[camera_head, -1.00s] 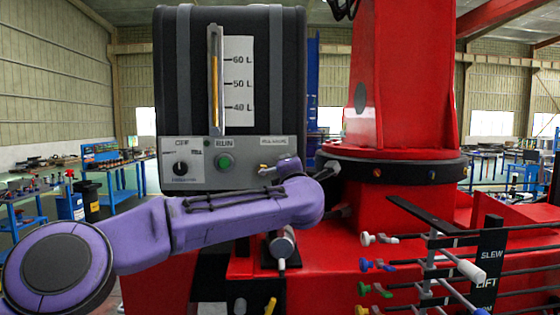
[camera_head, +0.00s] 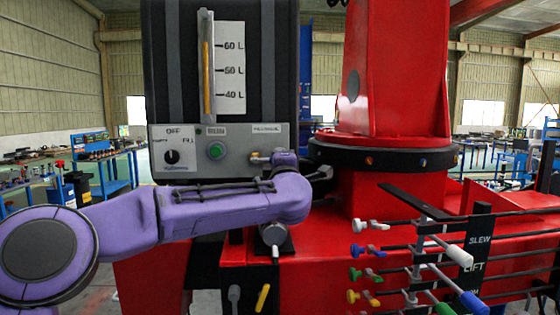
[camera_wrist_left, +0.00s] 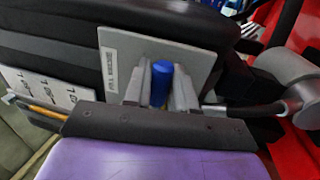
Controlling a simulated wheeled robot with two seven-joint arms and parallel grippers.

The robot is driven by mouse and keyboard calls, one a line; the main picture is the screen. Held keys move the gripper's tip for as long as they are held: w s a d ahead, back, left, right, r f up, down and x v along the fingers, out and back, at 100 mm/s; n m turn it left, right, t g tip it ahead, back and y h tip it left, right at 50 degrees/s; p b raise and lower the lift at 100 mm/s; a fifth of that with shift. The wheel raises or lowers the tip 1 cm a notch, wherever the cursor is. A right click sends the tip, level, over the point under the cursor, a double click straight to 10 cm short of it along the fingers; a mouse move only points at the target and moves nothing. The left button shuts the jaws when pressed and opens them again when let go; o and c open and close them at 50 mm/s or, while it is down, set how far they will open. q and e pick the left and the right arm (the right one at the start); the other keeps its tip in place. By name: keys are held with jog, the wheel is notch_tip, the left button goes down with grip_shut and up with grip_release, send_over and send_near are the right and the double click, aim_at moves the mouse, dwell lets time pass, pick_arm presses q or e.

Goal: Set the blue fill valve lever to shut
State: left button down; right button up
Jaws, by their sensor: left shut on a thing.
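The blue fill valve lever (camera_wrist_left: 160,88) shows in the left wrist view as a blue rounded grip between the two grey fingers of my left gripper (camera_wrist_left: 160,76). The fingers are shut on it, in front of a grey labelled plate (camera_wrist_left: 118,50). In the head view my purple left arm reaches in from the left, and its wrist hides the lever and most of the gripper. The valve label (camera_head: 268,128) shows just above the wrist, on the grey control panel (camera_head: 190,133). The lever's exact angle cannot be told. My right gripper is out of view.
A black knob (camera_head: 172,157) and a green button (camera_head: 216,150) sit on the panel under the sight gauge (camera_head: 207,70). A red crane column (camera_head: 395,75) stands to the right. Several coloured control levers (camera_head: 450,250) stick out at lower right.

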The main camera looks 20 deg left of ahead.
pick_arm(q)
jog(key=c, duration=1.1)
grip_release()
jog(key=shift+f, duration=0.1)
jog(key=shift+o, duration=0.2)
jog(key=b+v, duration=0.5)
jog(key=v, duration=0.5)
jog(key=shift+s, duration=0.25)
jog(key=shift+d, duration=0.1)
